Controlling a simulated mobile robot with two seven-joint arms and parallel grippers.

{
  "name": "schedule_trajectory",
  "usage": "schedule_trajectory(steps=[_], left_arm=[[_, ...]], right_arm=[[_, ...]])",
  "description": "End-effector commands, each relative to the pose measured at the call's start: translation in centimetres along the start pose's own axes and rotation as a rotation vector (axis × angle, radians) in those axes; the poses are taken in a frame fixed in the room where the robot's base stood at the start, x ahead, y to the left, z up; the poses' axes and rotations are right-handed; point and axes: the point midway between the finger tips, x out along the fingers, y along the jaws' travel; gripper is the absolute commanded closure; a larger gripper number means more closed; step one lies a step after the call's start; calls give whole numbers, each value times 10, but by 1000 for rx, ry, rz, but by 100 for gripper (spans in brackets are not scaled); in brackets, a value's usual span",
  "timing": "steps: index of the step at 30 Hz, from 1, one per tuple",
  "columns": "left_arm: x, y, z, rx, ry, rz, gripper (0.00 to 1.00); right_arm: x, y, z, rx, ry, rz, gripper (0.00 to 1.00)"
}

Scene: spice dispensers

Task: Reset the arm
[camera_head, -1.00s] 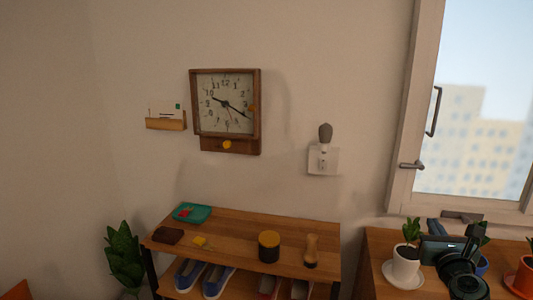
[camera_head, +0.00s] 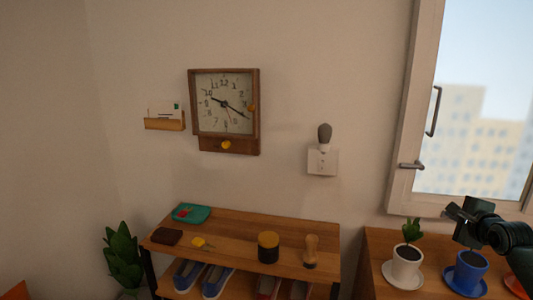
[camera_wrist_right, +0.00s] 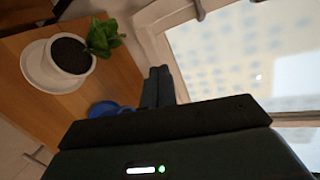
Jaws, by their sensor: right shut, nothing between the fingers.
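My right gripper (camera_head: 453,211) is at the right of the head view, its arm coming in from the right edge. It is in front of the window's lower frame, above the blue pot (camera_head: 468,271). In the right wrist view its two dark fingers (camera_wrist_right: 158,86) lie together with nothing between them. The wrist view also shows the white pot (camera_wrist_right: 62,58) with its plant, and part of a blue saucer (camera_wrist_right: 108,108) mostly hidden behind the gripper. My left gripper is in neither view.
A white potted plant (camera_head: 406,262) stands on the right wooden table (camera_head: 378,250). A wooden shelf (camera_head: 230,222) holds spice-like dispensers, a yellow-black jar (camera_head: 268,247) and a wooden one (camera_head: 311,250). The window (camera_head: 480,110) and its handles are close to the arm.

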Motion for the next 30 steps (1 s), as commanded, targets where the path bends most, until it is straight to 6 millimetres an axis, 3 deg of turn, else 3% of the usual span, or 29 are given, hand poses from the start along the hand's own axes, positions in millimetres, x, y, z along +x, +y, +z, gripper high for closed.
schedule_trajectory(steps=[11, 18, 26, 27, 30], left_arm=[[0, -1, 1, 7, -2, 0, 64], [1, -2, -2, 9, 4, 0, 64], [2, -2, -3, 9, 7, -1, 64], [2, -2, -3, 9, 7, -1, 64], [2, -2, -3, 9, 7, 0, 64]], right_arm=[[-2, -25, -10, -843, 124, -97, 100], [-7, -48, -17, -1650, 302, -103, 100], [-14, -68, -18, -2379, 500, -26, 100], [-9, -39, -8, -2389, 445, -31, 100], [-6, 17, 14, -2390, 336, -50, 100]])
